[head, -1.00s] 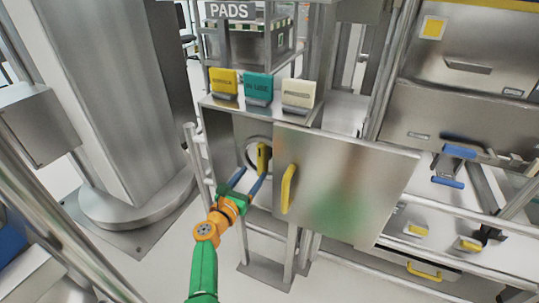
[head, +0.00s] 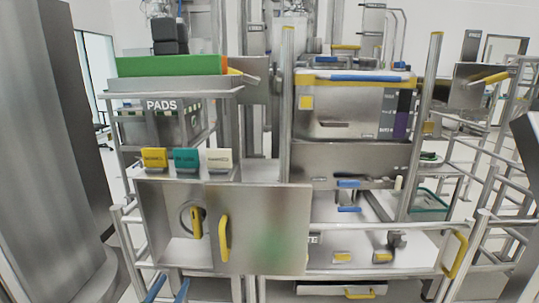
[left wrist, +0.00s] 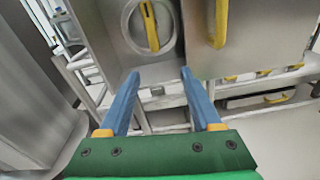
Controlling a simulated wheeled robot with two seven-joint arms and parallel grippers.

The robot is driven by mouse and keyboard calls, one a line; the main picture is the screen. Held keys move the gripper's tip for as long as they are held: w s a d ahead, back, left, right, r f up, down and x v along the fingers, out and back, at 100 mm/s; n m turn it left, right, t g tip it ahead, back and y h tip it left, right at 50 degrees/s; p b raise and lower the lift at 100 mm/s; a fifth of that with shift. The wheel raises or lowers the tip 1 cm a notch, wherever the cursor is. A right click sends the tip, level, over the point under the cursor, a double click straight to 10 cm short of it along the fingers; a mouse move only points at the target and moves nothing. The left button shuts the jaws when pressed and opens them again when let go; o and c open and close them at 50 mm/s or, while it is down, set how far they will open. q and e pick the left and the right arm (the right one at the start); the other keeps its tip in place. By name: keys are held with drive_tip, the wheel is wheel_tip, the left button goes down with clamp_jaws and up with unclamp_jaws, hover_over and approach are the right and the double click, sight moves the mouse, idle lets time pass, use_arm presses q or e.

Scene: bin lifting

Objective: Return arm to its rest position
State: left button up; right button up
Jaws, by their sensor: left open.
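My left gripper (head: 167,289) shows only as two blue fingertips at the bottom edge of the head view; the arm behind it is out of frame. In the left wrist view its two blue fingers (left wrist: 157,88) are apart with nothing between them. They point at the front of a steel cabinet (head: 154,215), below a round port with a yellow handle (head: 196,222). The port also shows in the left wrist view (left wrist: 150,27), beyond the fingertips and apart from them. My right gripper is in neither view.
A cabinet door (head: 268,245) with a yellow handle (head: 224,238) stands right of the port. Yellow, teal and white tags (head: 186,160) stand on top. Steel rails (head: 128,250) run beside the cabinet at left. A steel column (head: 50,150) fills the far left.

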use_arm(q)
drive_tip(key=s+d+f+m+g+p, duration=0.3)
drive_tip(key=s+f+m+g, duration=0.2)
drive_tip(key=s+f+m, duration=0.4)
drive_tip(key=s+d+f+m+g+p, duration=0.3)
drive_tip(key=s+d+f+m+g, duration=0.15)
drive_tip(key=s+f+m, duration=0.5)
drive_tip(key=s+f+m+g+p, duration=0.2)
drive_tip(key=s+f+m+g, duration=0.1)
drive_tip(key=s+m, duration=0.6)
drive_tip(key=s+a+f+m+g+y+p, duration=0.1)
drive_tip(key=s+f+m, duration=0.4)
drive_tip(key=s, duration=1.2)
drive_tip(key=m+g+p, duration=0.1)
drive_tip(key=m+g, duration=0.1)
drive_tip(key=m, duration=0.2)
drive_tip(key=shift+s+a+g, duration=0.25)
drive_tip(key=shift+a+g, duration=0.05)
drive_tip(key=shift+g, duration=0.05)
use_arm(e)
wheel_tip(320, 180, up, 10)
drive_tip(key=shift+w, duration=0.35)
use_arm(q)
drive_tip(key=shift+f, duration=0.1)
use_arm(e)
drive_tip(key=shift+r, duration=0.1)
use_arm(q)
drive_tip(key=shift+c, duration=0.2)
